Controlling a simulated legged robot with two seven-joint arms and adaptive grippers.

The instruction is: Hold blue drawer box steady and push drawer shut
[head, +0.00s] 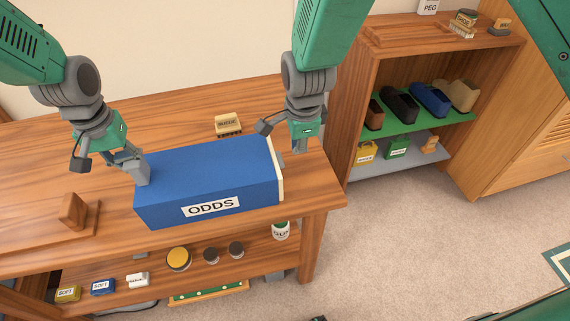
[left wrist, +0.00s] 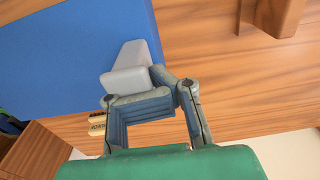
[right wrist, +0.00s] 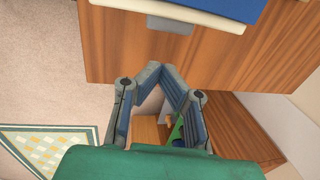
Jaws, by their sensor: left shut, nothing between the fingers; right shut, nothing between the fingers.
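The blue drawer box (head: 180,180), labelled ODDS, lies on the wooden bench with its long side toward the front edge. Its cream drawer front (head: 279,180) is at the right end, close against the blue body; any thin gap is too small to tell. A grey handle shows on it in the right wrist view (right wrist: 160,23). My left gripper (head: 141,170) is shut and empty at the box's left end, seemingly touching it; it also shows in the left wrist view (left wrist: 135,75). My right gripper (head: 300,146) is shut and empty, just beyond the drawer front.
The wooden bench (head: 40,145) is clear behind the box at left. A wooden piece (head: 73,211) stands at the left front. The bench's right edge is close to the drawer front. A shelf unit (head: 350,120) stands to the right.

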